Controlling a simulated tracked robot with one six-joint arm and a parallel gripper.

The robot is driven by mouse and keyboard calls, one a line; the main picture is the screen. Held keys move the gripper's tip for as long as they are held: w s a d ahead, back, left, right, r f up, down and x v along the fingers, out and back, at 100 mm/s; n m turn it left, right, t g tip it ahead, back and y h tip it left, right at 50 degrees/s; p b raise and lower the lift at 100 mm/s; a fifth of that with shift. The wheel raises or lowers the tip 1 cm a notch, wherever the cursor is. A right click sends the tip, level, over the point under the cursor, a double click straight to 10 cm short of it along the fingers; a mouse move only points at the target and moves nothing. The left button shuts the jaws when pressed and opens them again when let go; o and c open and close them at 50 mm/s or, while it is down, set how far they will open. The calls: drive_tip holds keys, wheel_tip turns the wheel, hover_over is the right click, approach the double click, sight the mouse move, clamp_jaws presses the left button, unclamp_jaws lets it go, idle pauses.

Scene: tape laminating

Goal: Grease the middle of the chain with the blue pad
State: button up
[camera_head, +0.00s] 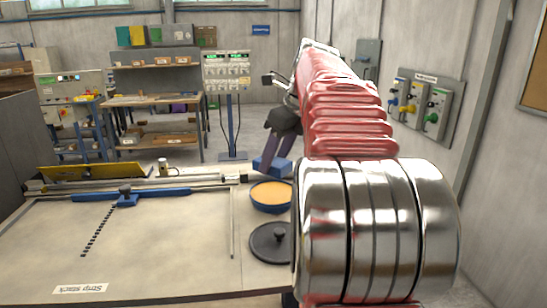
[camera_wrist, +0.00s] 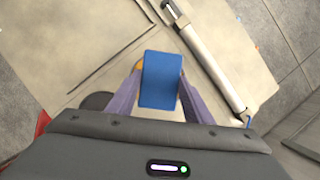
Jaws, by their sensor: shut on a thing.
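The blue pad (camera_head: 271,168) is between the fingers of my gripper (camera_head: 276,158), which is shut on it. The pad is held just behind a blue bowl (camera_head: 271,207) of orange-yellow grease (camera_head: 271,194); whether it touches anything is unclear. In the wrist view the pad (camera_wrist: 161,82) sits between the purple fingers of my gripper (camera_wrist: 160,70), and its visible face is plain blue. The dark chain (camera_head: 98,231) lies slantwise on the table at left, apart from the gripper. Its far end meets a blue clamp (camera_head: 125,197).
A dark round lid (camera_head: 271,243) with a knob lies in front of the bowl. A rail with a yellow plate (camera_head: 92,172) runs along the table's back edge. A "Strip stack" label (camera_head: 80,288) is at the front.

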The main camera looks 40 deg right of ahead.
sight(275, 193)
drive_tip(key=shift+f, duration=2.8)
drive_tip(key=shift+f, duration=0.5)
drive_tip(key=shift+r, duration=3.55)
drive_tip(key=shift+s, duration=0.2)
